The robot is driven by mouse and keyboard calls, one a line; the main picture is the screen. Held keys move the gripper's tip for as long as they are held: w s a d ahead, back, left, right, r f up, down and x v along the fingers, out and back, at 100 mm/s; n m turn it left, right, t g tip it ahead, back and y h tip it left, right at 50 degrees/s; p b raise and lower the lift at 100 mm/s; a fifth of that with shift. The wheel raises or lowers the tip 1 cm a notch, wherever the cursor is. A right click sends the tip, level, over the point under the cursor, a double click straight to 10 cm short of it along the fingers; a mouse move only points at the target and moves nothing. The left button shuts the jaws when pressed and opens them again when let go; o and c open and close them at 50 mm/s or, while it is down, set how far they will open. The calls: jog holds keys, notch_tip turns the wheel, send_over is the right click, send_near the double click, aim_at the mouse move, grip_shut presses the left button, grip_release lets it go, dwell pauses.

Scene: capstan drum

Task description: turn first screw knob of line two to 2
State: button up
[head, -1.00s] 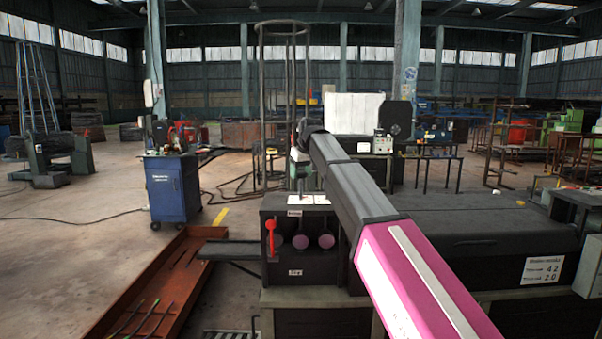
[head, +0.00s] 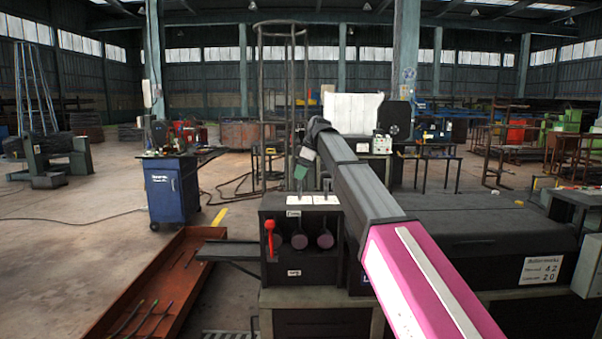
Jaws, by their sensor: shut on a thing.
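A black box (head: 273,212) with a labelled front stands at the centre of the head view. White scale plates lie on its top, one on the left (head: 298,200) and one on the right (head: 326,200). A thin upright screw knob (head: 326,186) rises at the right plate. My gripper (head: 299,182) is over the left plate, tilted, coming in from the upper right. It is shut on the left screw knob, which is mostly hidden by the fingers. The scale readings are too small to tell.
The box front carries a red-handled lever (head: 269,226) and two dark purple round knobs, left (head: 299,241) and right (head: 325,240). A long dark housing (head: 460,228) with a white number sign (head: 541,270) lies right. A rust-red tray (head: 150,290) and blue cabinet (head: 172,190) stand left.

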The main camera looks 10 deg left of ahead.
jog(key=shift+w+n+g+h, duration=0.15)
jog(key=shift+n+g, duration=0.25)
jog(key=shift+n, duration=0.65)
jog(key=shift+s+n+g+h, duration=0.1)
jog(key=shift+n+g+h, duration=0.25)
jog(key=shift+n, duration=0.7)
jog(key=o, duration=0.9)
jog(key=shift+w, duration=0.1)
jog(key=v, duration=1)
jog(key=shift+w+d+r, duration=0.15)
jog(key=shift+d+r, duration=0.1)
